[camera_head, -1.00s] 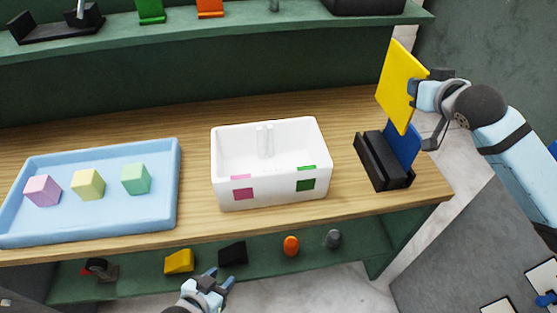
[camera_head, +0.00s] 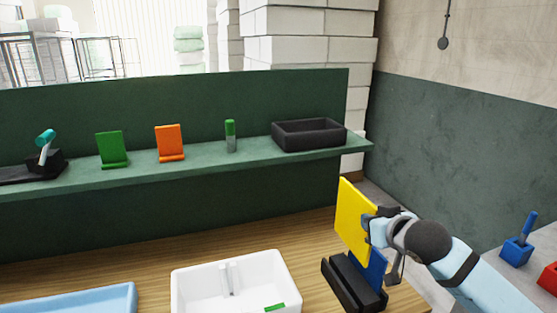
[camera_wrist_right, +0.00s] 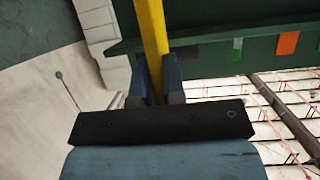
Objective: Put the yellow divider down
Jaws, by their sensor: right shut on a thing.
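The yellow divider (camera_head: 352,218) is a flat upright panel above the black slotted rack (camera_head: 347,283), close to the blue divider (camera_head: 377,270). The blue divider stands in the rack, partly hidden by my arm. My right gripper (camera_head: 374,229) is shut on the yellow divider at its right edge. In the right wrist view, the yellow divider (camera_wrist_right: 153,45) is seen edge-on between the two fingers of my right gripper (camera_wrist_right: 158,85). I cannot tell whether its lower edge touches the rack. My left gripper is out of view.
A white box (camera_head: 190,290) with an inner partition stands left of the rack. A blue tray (camera_head: 110,297) is at lower left. The green shelf (camera_head: 200,172) behind carries green and orange stands, a small green-topped item and a dark bin (camera_head: 308,135). Wood between them is clear.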

